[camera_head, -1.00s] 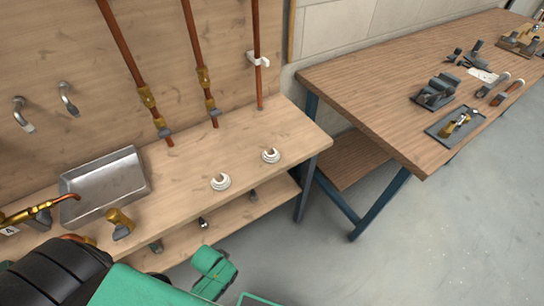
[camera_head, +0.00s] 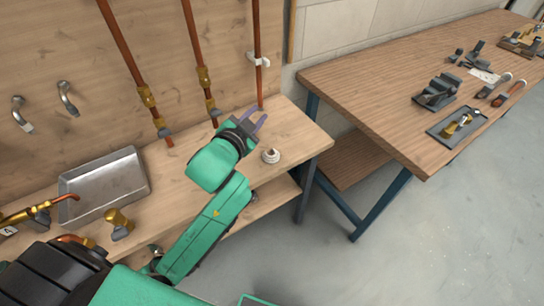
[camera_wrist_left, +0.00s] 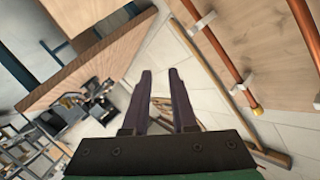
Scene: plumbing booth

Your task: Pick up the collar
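A white, ring-shaped piece, which looks like a collar (camera_head: 270,156), lies on the wooden bench near its right end. A second similar white piece is hidden behind my left arm. My left gripper (camera_head: 256,118) is above the bench, up and left of the visible white piece in the head view, apart from it. Its two fingers are spread with nothing between them, as the left wrist view (camera_wrist_left: 161,90) also shows. No collar shows in the left wrist view. My right gripper is out of view.
Copper pipes (camera_head: 202,75) run down the wooden back wall to the bench (camera_head: 305,140). A metal tray (camera_head: 105,182) and a brass fitting (camera_head: 118,222) are at the left. A second table (camera_head: 370,90) with tools stands at the right, across a gap.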

